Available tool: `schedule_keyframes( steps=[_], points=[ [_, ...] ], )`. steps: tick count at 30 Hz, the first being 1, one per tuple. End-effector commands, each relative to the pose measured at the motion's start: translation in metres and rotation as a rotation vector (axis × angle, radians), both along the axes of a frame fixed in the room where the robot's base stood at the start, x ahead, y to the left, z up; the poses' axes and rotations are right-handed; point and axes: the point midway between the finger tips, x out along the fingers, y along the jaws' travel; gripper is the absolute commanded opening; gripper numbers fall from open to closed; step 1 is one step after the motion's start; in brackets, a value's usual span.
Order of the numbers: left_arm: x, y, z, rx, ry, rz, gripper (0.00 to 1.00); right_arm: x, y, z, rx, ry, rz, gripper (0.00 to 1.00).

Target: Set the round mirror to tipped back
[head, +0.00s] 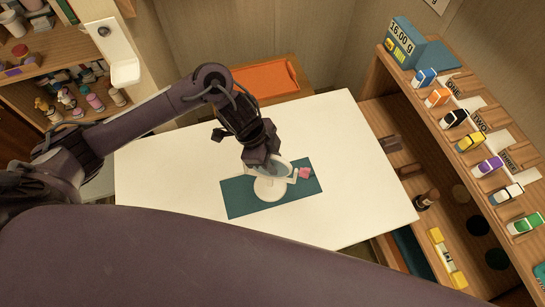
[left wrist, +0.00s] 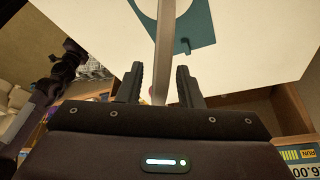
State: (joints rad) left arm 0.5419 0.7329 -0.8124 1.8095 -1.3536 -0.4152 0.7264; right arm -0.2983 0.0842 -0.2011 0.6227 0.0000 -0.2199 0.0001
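The round mirror (head: 281,168) stands on a white round base on a teal mat (head: 238,202) on the white table. A small pink part (head: 305,173) shows at its right side. In the left wrist view the mirror (left wrist: 163,45) appears as a thin, near edge-on strip between the fingers. My left gripper (head: 262,165) is over the mirror's upper left side and hides part of it. Its two fingers stand apart in the left wrist view (left wrist: 160,75), with gaps visible beside the strip. Contact cannot be told. My right gripper is not in view.
A wooden shelf unit (head: 455,150) with several coloured boxes stands along the right. An orange tray (head: 265,80) lies behind the table. Shelves with bottles (head: 70,100) are at the left. The white table top (head: 170,170) is clear around the mat.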

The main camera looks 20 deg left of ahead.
Motion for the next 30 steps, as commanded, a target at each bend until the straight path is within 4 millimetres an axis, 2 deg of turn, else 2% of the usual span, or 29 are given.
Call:
schedule_keyframes(
  steps=[7,15,23,30],
  points=[
    [0.0,0.0,-0.002,0.0,0.0,0.0,0.33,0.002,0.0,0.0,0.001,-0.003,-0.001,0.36],
    [0.0,0.0,-0.001,0.0,0.0,0.0,0.0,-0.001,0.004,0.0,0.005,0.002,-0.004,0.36],
    [0.001,0.0,0.0,-0.001,0.009,0.001,0.0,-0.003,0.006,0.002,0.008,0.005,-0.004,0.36],
    [0.004,-0.001,0.003,-0.008,0.09,0.002,0.0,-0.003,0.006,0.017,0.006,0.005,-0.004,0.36]
  ],
)
